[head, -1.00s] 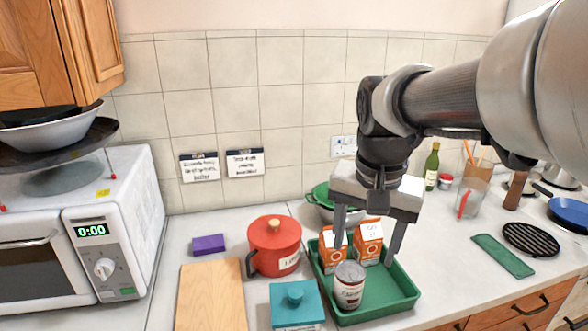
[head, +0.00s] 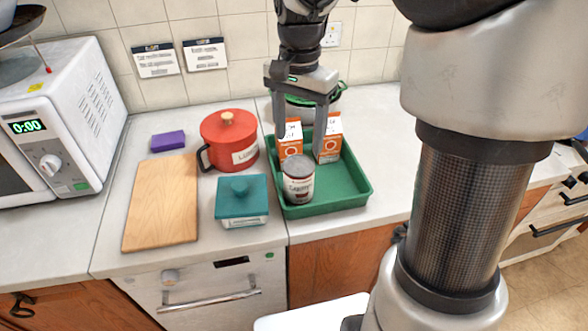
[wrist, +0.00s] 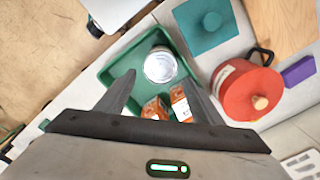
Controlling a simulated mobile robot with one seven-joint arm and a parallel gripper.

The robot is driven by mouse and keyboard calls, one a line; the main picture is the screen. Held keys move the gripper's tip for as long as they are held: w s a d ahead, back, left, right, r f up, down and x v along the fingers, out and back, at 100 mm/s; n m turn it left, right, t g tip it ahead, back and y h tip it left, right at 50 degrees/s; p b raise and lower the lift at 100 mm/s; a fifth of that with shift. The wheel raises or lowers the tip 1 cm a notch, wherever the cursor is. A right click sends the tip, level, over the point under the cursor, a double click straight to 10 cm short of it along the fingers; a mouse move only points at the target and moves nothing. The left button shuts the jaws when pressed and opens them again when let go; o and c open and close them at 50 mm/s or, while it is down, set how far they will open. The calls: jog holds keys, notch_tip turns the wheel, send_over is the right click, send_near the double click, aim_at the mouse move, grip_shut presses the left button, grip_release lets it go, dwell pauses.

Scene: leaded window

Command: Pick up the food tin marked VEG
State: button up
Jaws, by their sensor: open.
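A food tin (head: 298,188) with a silver top and a white and dark red label stands upright at the front left of a green tray (head: 338,203). Its lettering is too small to read, so I cannot confirm VEG. The wrist view shows its round silver top (wrist: 160,65). My gripper (head: 300,143) is open and empty, pointing down above the tray. In the head view its fingertips are higher in the picture than the tin. In the wrist view they spread on either side of the tin's top, with no visible contact.
Two orange cartons (head: 291,143) (head: 329,146) stand behind the tin in the tray. A red pot (head: 228,138), a teal lidded box (head: 242,200), a wooden board (head: 162,205) and a purple block (head: 168,141) lie to the left. A green-rimmed bowl (head: 333,97) is behind.

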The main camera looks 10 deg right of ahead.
aim_at(299, 166)
notch_tip(299, 166, down, 10)
jog(key=shift+f+b, duration=0.25)
jog(key=shift+b, duration=0.25)
jog(key=f, duration=0.4)
jog(key=shift+w+f, duration=0.15)
jog(key=shift+w, duration=0.05)
jog(key=c, duration=1.1)
